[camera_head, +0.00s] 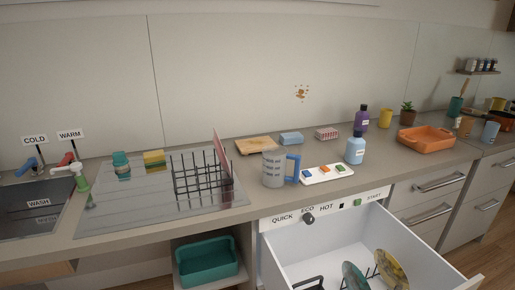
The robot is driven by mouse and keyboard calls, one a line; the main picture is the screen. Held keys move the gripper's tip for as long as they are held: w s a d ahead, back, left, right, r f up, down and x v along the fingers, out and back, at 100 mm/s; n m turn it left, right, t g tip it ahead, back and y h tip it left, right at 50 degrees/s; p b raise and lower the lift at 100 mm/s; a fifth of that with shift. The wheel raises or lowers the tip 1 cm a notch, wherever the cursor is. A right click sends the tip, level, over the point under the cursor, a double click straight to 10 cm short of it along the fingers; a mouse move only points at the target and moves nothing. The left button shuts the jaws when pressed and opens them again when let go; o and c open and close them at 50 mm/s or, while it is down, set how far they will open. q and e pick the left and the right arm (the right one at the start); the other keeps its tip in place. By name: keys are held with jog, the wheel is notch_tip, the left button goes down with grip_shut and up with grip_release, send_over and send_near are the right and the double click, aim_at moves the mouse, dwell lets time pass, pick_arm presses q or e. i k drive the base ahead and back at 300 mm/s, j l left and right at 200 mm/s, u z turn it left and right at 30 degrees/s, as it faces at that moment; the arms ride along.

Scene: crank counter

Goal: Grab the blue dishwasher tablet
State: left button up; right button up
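A small white tray (327,176) lies on the counter, right of the grey jug with the blue handle. A few small tablets sit in a row on it. The blue tablet (307,172) appears to be the left one, close to the jug's handle. An orange tablet (323,169) is in the middle and a greenish one (339,167) at the right; they are small and their colours are hard to tell exactly. Neither of my grippers shows in the head view.
The jug (275,168) stands left of the tray and a light blue bottle (355,149) stands behind its right end. A black wire rack (200,180) is farther left. Below the tray, the dishwasher drawer (325,245) is pulled out, with plates inside.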

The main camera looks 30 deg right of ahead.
aim_at(306, 174)
jog(key=i+j+z, duration=0.1)
jog(key=z, duration=0.3)
jog(key=i+j+z, duration=0.1)
jog(key=z, duration=0.3)
jog(key=i+j+z, duration=0.1)
jog(key=z, duration=0.3)
jog(key=j+z, duration=0.25)
jog(key=z, duration=0.2)
jog(key=i+j+z, duration=0.1)
jog(key=z, duration=0.3)
jog(key=j, duration=0.1)
